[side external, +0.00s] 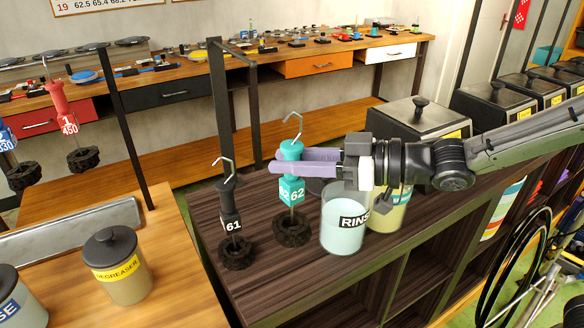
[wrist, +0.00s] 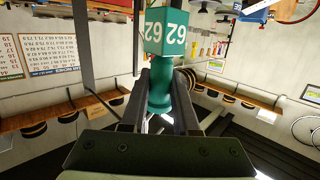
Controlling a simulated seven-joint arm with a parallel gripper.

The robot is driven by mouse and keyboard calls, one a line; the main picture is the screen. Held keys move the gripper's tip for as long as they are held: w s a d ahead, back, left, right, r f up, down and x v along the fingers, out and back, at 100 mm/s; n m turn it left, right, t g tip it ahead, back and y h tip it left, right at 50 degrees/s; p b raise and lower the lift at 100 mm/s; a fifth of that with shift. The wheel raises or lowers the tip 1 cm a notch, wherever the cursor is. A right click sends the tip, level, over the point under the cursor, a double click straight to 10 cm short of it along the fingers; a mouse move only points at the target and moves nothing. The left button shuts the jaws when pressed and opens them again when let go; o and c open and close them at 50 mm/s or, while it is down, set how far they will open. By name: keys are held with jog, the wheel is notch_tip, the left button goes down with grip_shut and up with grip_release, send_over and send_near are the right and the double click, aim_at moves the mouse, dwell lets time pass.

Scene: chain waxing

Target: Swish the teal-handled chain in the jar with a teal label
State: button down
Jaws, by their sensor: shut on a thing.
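The teal-handled chain (side external: 291,191) is marked 62, with a wire hook above and a dark coiled chain below. My gripper (side external: 278,160) is shut around its teal handle, just above the numbered block. The chain is upright over the dark bench; I cannot tell whether it touches the top. In the wrist view the teal handle (wrist: 160,93) is between my fingers (wrist: 160,75). A clear jar (side external: 342,235) with pale blue-green liquid and a RINSE label stands right of the chain.
A black-handled chain (side external: 231,212) marked 61 stands close left of the teal one. A yellowish jar (side external: 389,212) is behind the RINSE jar, partly hidden. A lidded DEGREASER jar (side external: 116,270) is on the wooden table. A dark upright post (side external: 222,110) rises behind the chains.

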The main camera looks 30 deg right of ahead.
jog(key=shift+r, duration=0.1)
notch_tip(320, 180, up, 14)
jog(key=shift+f, duration=0.1)
jog(key=d+f+m+t+h, duration=0.1)
jog(key=d+m+t+h, duration=0.45)
jog(key=d, duration=1.75)
notch_tip(320, 180, down, 7)
jog(key=g+h, duration=0.1)
jog(key=h, duration=0.1)
jog(key=shift+r, duration=0.2)
jog(key=shift+s+f+m, duration=0.1)
jog(key=shift+m, duration=0.15)
notch_tip(320, 180, down, 13)
dwell(1.1)
